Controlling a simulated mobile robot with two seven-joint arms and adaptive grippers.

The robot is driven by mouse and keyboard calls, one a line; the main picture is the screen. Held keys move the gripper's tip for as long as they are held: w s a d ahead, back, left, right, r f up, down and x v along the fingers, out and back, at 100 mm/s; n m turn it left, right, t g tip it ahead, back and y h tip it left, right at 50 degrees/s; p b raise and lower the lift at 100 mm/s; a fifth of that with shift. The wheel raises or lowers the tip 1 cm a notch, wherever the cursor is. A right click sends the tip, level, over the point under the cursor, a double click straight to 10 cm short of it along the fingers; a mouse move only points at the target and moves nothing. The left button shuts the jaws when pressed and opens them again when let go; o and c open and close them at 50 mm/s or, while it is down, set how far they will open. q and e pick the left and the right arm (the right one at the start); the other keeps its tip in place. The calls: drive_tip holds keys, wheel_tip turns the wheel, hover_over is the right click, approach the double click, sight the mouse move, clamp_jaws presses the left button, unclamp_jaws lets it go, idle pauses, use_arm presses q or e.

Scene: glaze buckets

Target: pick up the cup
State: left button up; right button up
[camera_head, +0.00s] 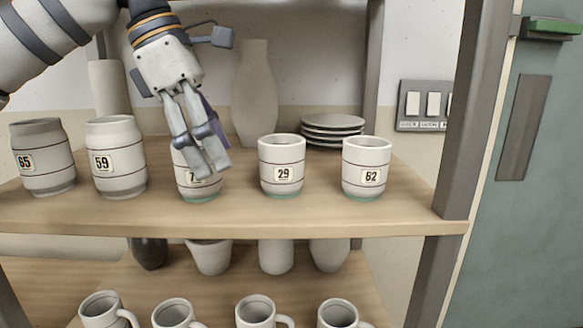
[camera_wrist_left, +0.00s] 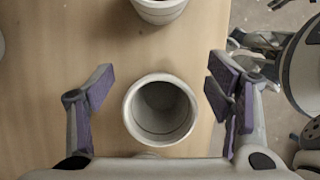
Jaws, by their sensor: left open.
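A row of pale cups with dark bands and number labels stands on the upper wooden shelf. My left gripper (camera_head: 212,168) hangs in front of the third cup (camera_head: 191,184) from the left and hides much of it, including part of its label. In the left wrist view, my open left gripper (camera_wrist_left: 160,82) has its two purple-padded fingers apart on either side of a round, empty cup (camera_wrist_left: 161,134), with gaps on both sides. My right gripper is not clearly seen.
Cup 29 (camera_head: 281,165) and cup 62 (camera_head: 366,168) stand to the right; cup 59 (camera_head: 115,160) and cup 65 (camera_head: 42,158) to the left. Behind are a tall vase (camera_head: 254,95) and stacked plates (camera_head: 332,124). A shelf post (camera_head: 462,110) bounds the right. Mugs stand below.

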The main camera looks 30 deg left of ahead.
sight(282, 163)
use_arm(q)
drive_tip(key=w+d, duration=0.1)
drive_tip(key=d, duration=0.1)
drive_tip(key=w+d, duration=0.3)
drive_tip(key=d, duration=0.1)
drive_tip(key=shift+w+d, duration=0.15)
drive_tip(key=shift+w, duration=0.2)
drive_tip(key=x, duration=0.3)
drive_tip(key=c, duration=1.4)
